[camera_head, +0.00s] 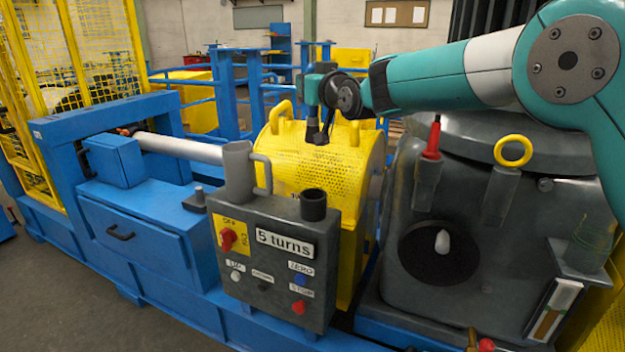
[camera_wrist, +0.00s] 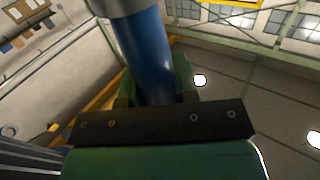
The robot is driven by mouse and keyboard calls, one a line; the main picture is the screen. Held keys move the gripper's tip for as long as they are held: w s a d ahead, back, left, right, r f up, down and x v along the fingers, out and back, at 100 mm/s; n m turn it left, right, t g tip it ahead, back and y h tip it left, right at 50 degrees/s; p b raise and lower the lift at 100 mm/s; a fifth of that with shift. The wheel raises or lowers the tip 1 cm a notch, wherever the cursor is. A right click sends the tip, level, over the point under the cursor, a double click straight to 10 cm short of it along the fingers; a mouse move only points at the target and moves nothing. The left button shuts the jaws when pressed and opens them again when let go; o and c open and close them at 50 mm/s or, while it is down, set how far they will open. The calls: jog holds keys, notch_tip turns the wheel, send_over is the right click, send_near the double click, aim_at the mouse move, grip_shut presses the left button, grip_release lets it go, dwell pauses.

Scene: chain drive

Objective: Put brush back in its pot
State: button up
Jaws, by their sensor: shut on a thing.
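In the wrist view, my gripper (camera_wrist: 154,84) is shut on a blue cylindrical handle, which I take for the brush (camera_wrist: 145,45). A grey part meets its far end at the top edge; no bristles show clearly there. In the head view, the end of my arm is above the yellow perforated guard, and the brush cannot be clearly told from the arm's dark parts. A short dark open cup (camera_head: 313,204) and a taller grey container (camera_head: 238,172) with a side handle stand on the control box. I cannot tell which is the pot.
The dark control box (camera_head: 270,262) has knobs, buttons and a "5 turns" label. The yellow guard (camera_head: 305,170) with raised handles stands behind it. A large grey housing (camera_head: 445,250) with a red-handled tool and a yellow ring is on the right. Blue machinery (camera_head: 140,235) fills the left.

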notch_tip(320, 180, down, 20)
jog(key=p, duration=0.1)
jog(key=shift+r+p, duration=0.25)
jog(key=shift+p, duration=0.1)
jog(key=o, duration=0.9)
jog(key=s+d+r+g+h+b, duration=0.15)
jog(key=s+d+g, duration=0.45)
jog(key=s, duration=1)
jog(key=s+d+r+g+h, duration=0.1)
jog(key=s+d+g+h, duration=0.25)
jog(key=s+d, duration=0.8)
jog(key=s+d+r+g+h+b, duration=0.1)
jog(key=s+d+g, duration=0.4)
jog(key=s, duration=1.4)
jog(key=shift+g, duration=0.25)
jog(key=r+p, duration=0.4)
jog(key=r, duration=0.1)
jog(key=a+r+p, duration=0.1)
jog(key=r+p, duration=0.1)
jog(key=shift+a+r+p, duration=0.1)
jog(key=shift+r+p, duration=0.15)
jog(key=shift+p, duration=0.1)
